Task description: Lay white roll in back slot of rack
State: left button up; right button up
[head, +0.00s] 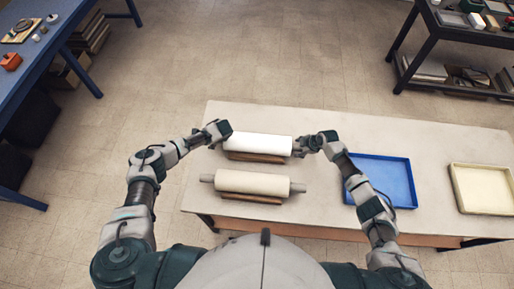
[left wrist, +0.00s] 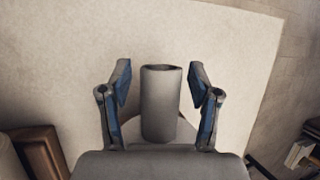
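The white roll (head: 257,143) lies lengthwise over the back wooden cradle (head: 255,157) of the rack on the table. My left gripper (head: 226,132) is at its left end. In the left wrist view my left gripper (left wrist: 161,88) is open, its fingers on either side of a grey cylindrical end (left wrist: 161,110), with a gap on each side. My right gripper (head: 298,146) is at the roll's right end, and its fingers look spread. Whether the roll rests fully in the cradle is hard to see.
A cream roll (head: 252,183) with end handles lies in the front cradle (head: 251,198), nearer to me. A blue tray (head: 377,204) and a cream tray (head: 482,212) are to the right. The table (head: 350,125) is bare behind the white roll.

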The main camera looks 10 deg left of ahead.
pick_arm(q)
jog(key=shift+d, duration=0.15)
pick_arm(e)
jog(key=shift+d, duration=0.15)
pick_arm(q)
jog(key=shift+d+r, duration=0.1)
jog(key=shift+r, duration=0.1)
pick_arm(e)
jog(key=shift+d+r, duration=0.15)
jog(key=shift+r, duration=0.05)
pick_arm(q)
jog(key=v, duration=1.1)
pick_arm(e)
jog(key=v, duration=1.1)
pick_arm(q)
jog(key=shift+d+r, duration=0.1)
pick_arm(e)
jog(key=shift+s+r, duration=0.1)
